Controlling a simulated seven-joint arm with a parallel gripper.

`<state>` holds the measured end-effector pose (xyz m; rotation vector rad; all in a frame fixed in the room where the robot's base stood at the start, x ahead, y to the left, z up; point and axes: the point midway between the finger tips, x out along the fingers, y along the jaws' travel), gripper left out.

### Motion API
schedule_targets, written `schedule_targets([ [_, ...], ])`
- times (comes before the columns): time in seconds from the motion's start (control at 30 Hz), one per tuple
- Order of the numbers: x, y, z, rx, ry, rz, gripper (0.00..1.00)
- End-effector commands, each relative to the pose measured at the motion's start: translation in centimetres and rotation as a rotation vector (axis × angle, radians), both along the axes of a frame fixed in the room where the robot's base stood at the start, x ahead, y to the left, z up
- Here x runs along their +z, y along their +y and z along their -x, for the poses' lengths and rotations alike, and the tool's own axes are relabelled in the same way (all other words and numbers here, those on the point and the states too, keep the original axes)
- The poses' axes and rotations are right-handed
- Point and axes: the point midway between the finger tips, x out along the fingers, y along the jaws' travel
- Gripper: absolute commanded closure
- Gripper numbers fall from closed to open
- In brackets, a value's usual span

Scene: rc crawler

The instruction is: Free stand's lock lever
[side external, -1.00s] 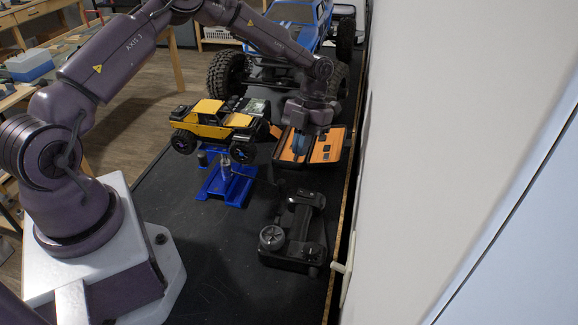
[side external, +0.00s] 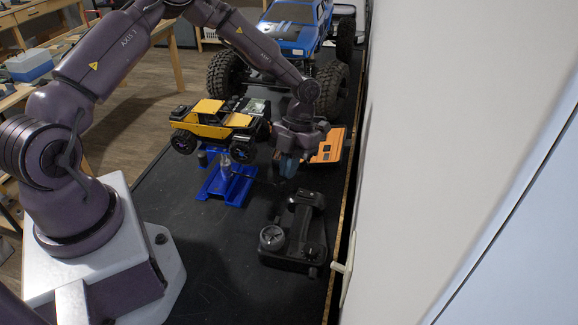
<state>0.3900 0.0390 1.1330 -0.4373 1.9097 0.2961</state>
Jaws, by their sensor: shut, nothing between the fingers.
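The blue stand (side external: 225,188) sits on the dark bench, with a short metal post under the yellow crawler (side external: 211,121). The crawler rests on top of it. The lock lever is too small to make out surely; a thin dark line runs right from near the post. My gripper (side external: 287,168) points down to the right of the stand, near the crawler's right end and in front of the orange tool case. Its bluish fingers are shut with nothing held. It looks apart from the stand, though depth is hard to judge.
A black transmitter (side external: 296,235) lies in front of my gripper. The orange case (side external: 329,147) is partly hidden behind my gripper. A large blue truck (side external: 292,30) stands at the back. A white wall (side external: 440,150) bounds the right. The bench front is clear.

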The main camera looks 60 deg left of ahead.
Motion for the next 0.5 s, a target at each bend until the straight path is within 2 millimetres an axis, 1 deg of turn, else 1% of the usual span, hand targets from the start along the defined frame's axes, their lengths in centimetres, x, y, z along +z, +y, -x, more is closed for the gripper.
schedule_targets([
  [0.5, 0.01, -0.96, 0.95, -0.092, 0.0, 0.0, 1.0],
])
